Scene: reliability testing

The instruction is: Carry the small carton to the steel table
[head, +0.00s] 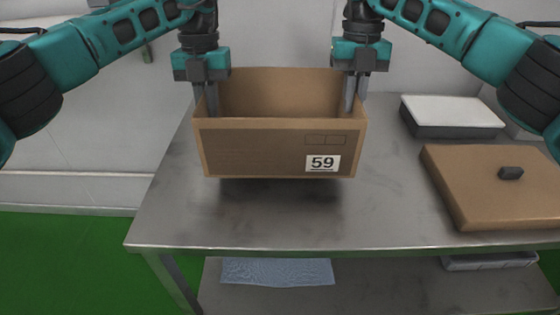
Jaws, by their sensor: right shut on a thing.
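The small carton (255,150) is an open-topped brown box with a "59" label on its front. It is upright and held level a little above the steel table (170,215), with a dark shadow under it. My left gripper (206,100) is shut on the carton's left wall, its fingers pointing down over the rim. My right gripper (354,95) is shut on the right wall in the same way. The part of the carton's inside that shows looks empty; its floor is hidden.
A flat brown box (480,185) with a small black object (511,173) on it lies at the table's right. Behind it is a white-topped dark box (450,115). A blue bag (277,271) lies on the lower shelf. The table's left part and front are clear.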

